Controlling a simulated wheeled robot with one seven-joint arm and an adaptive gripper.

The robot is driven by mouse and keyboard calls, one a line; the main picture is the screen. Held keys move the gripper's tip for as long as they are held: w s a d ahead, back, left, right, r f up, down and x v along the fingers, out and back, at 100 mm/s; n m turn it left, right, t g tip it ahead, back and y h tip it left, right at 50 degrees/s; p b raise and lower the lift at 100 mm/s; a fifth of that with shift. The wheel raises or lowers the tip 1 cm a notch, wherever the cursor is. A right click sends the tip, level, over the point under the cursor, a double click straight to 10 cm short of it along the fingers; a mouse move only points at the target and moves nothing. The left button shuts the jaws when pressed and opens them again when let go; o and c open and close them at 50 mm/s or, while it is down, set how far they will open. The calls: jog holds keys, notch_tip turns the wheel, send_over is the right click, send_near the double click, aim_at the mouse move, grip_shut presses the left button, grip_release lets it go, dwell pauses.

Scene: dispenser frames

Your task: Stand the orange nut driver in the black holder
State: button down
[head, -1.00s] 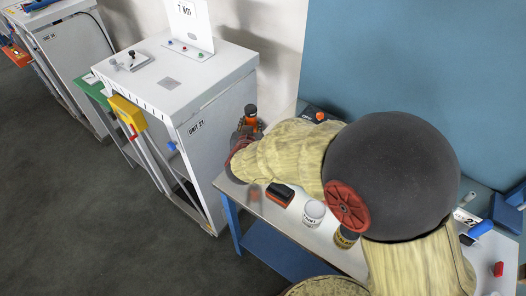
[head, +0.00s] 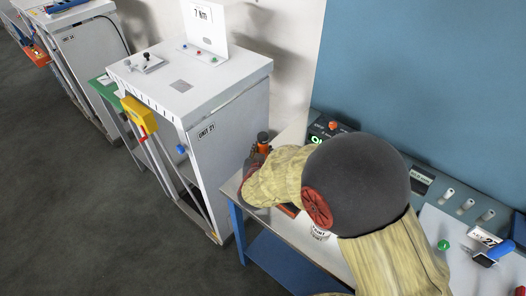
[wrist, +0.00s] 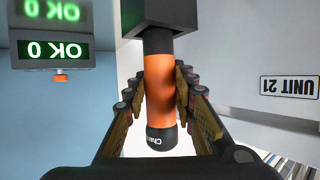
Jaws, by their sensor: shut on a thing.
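The orange nut driver (head: 263,143) stands roughly upright at the table's far left end, its black cap up. In the wrist view, which appears upside down, my gripper (wrist: 160,92) is shut on its orange handle (wrist: 159,75), with one finger on each side. The driver's other end meets a black block (wrist: 160,12), which looks like the holder. I cannot tell how deep the driver sits in it. In the head view my gripper (head: 256,160) is partly covered by my arm, and the holder is not clearly visible.
A black box with an orange knob and a green display (head: 318,138) stands beside the wall; the wrist view shows "OK 0" (wrist: 53,50). The grey cabinet UNIT 21 (head: 222,150) is close on the left.

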jog(key=c, duration=1.5)
grip_release()
jog(key=shift+f, duration=0.15)
